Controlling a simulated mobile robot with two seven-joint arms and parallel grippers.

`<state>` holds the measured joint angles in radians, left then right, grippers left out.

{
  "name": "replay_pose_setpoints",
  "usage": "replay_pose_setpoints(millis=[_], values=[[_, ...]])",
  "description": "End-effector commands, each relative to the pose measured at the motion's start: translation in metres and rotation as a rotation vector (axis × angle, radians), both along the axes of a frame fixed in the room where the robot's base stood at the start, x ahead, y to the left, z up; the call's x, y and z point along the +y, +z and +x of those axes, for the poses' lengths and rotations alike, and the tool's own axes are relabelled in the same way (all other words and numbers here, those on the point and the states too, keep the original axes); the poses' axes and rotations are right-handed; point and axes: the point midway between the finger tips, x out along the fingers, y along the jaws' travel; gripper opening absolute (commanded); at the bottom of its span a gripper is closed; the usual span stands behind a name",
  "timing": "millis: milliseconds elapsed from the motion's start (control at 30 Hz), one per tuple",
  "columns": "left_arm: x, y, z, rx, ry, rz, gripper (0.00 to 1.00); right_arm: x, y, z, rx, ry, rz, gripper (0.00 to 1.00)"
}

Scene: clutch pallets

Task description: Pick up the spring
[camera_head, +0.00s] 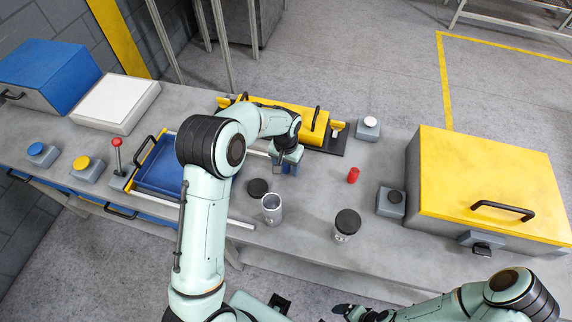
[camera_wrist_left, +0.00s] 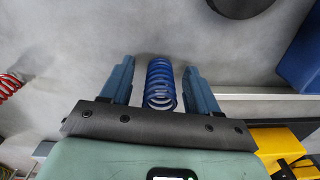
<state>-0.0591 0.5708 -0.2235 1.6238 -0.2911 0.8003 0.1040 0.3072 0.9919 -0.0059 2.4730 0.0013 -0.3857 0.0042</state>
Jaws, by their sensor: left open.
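In the head view my left gripper (camera_head: 288,163) points down at the table, and the blue spring is mostly hidden there. A red spring (camera_head: 353,175) stands to the right; it also shows at the left edge of the left wrist view (camera_wrist_left: 9,85). My right gripper (camera_head: 350,312) is at the bottom edge, its jaws unclear.
An open jar (camera_head: 271,208), a loose black lid (camera_head: 257,187) and a black-lidded jar (camera_head: 347,225) stand near the front. A blue tray (camera_head: 160,172) is left. A yellow fixture (camera_head: 290,118) lies behind, a large yellow-lidded box (camera_head: 480,190) right.

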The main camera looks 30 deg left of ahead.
Motion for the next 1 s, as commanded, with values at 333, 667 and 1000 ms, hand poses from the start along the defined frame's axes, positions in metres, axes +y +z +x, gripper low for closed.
replay_pose_setpoints(millis=[333,667,1000], values=[[0.0,0.001,0.0,-0.001,0.0,0.0,0.01,0.0,0.0,0.0,0.0,0.0,0.0,0.92],[0.0,0.004,0.001,-0.003,0.0,0.0,0.01,0.0,0.0,0.0,0.0,0.0,0.0,0.92],[0.0,0.075,0.002,-0.01,-0.001,0.0,0.01,0.0,0.005,0.004,-0.004,0.0,0.0,0.92]])
